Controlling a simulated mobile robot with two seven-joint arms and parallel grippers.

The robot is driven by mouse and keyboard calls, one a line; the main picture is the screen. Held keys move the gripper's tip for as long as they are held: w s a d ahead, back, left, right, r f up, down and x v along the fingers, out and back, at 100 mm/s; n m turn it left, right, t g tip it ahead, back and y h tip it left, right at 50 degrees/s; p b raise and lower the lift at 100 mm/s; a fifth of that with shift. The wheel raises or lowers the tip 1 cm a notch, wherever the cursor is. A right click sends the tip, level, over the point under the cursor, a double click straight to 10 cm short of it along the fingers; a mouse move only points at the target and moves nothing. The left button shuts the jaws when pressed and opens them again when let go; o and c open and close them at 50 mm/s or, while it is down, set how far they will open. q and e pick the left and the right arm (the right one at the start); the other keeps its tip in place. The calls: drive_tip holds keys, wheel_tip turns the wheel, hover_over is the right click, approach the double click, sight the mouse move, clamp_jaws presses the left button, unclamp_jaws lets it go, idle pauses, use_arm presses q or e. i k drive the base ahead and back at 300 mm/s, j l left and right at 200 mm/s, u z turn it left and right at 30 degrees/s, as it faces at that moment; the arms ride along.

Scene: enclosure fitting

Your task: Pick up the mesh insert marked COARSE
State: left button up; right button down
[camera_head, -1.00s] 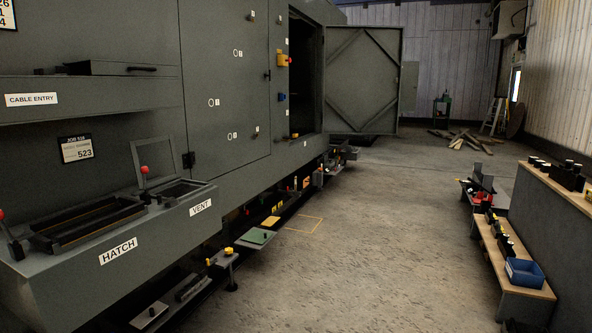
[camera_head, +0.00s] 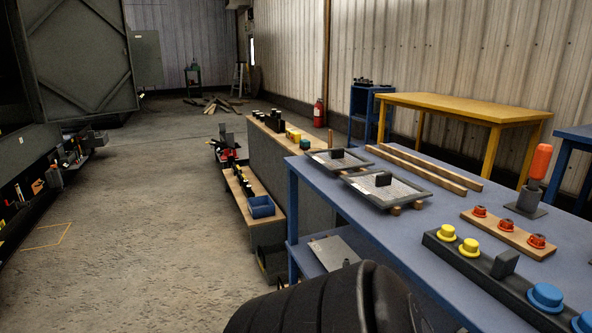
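Two framed mesh inserts lie on the blue table (camera_head: 440,220) to the right. The nearer mesh insert (camera_head: 402,193) has a dark frame, a pale grid and a black block grip, and rests on wooden strips. The farther mesh insert (camera_head: 350,161) looks alike and lies just behind it. Small pale labels on their frames are too small to read, so I cannot tell which is COARSE. Neither of my grippers is in view. A dark ribbed part of my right arm fills the bottom middle, close to the table's near edge.
On the table are two wooden bars (camera_head: 416,167), a board of red knobs (camera_head: 508,234), a dark strip with yellow and blue knobs (camera_head: 483,262) and an orange-handled tool (camera_head: 537,175). A low wooden bench with a blue bin (camera_head: 261,206) stands left of it.

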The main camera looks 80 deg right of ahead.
sight(339, 158)
drive_tip(key=z, duration=2.9)
